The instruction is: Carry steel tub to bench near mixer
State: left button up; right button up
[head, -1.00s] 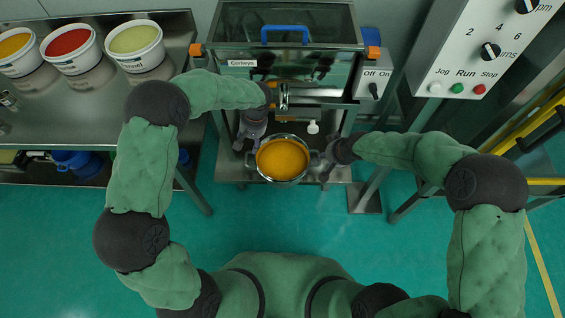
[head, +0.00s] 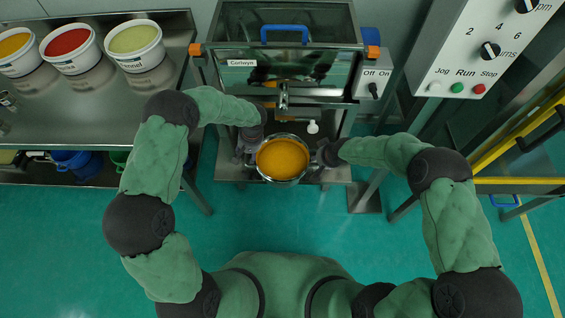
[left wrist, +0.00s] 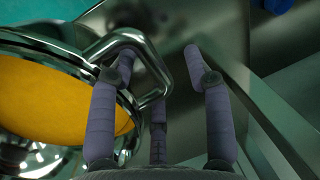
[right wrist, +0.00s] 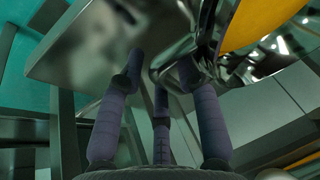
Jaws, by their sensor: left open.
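The steel tub (head: 283,182), round and filled with orange material, stands upright on the metal shelf (head: 232,172) at the front of the sieve. It has a bent steel handle (left wrist: 150,55) on the side near my left gripper. My left gripper (head: 252,150) is at the tub's left side. In the left wrist view its fingers (left wrist: 160,54) are apart, one overlapping the handle and one to its right. My right gripper (head: 326,158) is at the tub's right side. In the right wrist view its fingers (right wrist: 160,60) sit apart beside the tub, one partly hidden; its grip is unclear.
The sieve housing (head: 285,30) with a blue handle stands right behind the tub. A steel bench (head: 100,115) with several filled buckets is at the left. A control panel (head: 465,50) and a yellow-edged frame (head: 510,150) stand at the right. The green floor in front is open.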

pick_arm(q)
jog(key=c, duration=0.7)
pick_arm(e)
grip_shut()
pick_arm(q)
grip_shut()
jog(key=shift+r, duration=0.1)
pick_arm(e)
jog(key=shift+w+r, duration=0.1)
jog(key=shift+r, duration=0.05)
